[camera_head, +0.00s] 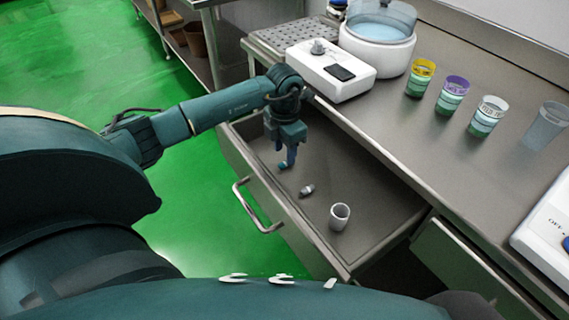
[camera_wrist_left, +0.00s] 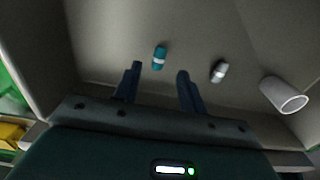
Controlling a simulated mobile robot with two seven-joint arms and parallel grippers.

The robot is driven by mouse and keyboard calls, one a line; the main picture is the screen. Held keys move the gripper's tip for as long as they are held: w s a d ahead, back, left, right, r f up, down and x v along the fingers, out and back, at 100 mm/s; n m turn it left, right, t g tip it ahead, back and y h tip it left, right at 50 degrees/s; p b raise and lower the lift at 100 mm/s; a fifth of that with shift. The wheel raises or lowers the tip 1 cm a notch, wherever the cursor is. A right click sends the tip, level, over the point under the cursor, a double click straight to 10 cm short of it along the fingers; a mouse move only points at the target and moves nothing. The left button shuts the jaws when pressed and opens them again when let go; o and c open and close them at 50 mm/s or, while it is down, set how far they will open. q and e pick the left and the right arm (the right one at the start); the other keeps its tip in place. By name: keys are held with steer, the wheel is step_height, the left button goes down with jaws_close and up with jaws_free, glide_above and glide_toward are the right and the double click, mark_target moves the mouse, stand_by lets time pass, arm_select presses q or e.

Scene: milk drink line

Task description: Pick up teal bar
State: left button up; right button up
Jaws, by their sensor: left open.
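The teal bar (camera_wrist_left: 159,57) is a small capsule shape with a pale band, lying on the floor of the open drawer (camera_head: 375,222). In the head view it shows as a small teal spot (camera_head: 284,165) just below the fingertips. My left gripper (camera_head: 286,156) points down into the drawer above the bar. In the left wrist view its two fingers (camera_wrist_left: 158,76) are apart, and the bar lies beyond the tips, between their lines. Nothing is between the fingers. My right gripper is not in view.
A grey-white bar (camera_head: 307,190) and a white cup (camera_head: 340,216) are in the same drawer, to the right of the teal bar. The drawer walls surround the gripper. On the counter stand a white device (camera_head: 330,72), a round white bath (camera_head: 378,45) and several cups (camera_head: 452,96).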

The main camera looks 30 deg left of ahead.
mark_target(285, 164)
arm_select(q)
steer(key=shift+w+f, duration=0.15)
steer(key=shift+f, duration=0.8)
steer(key=shift+w+f, duration=0.15)
steer(key=shift+f, duration=0.75)
steer(key=shift+c, duration=0.5)
jaws_close()
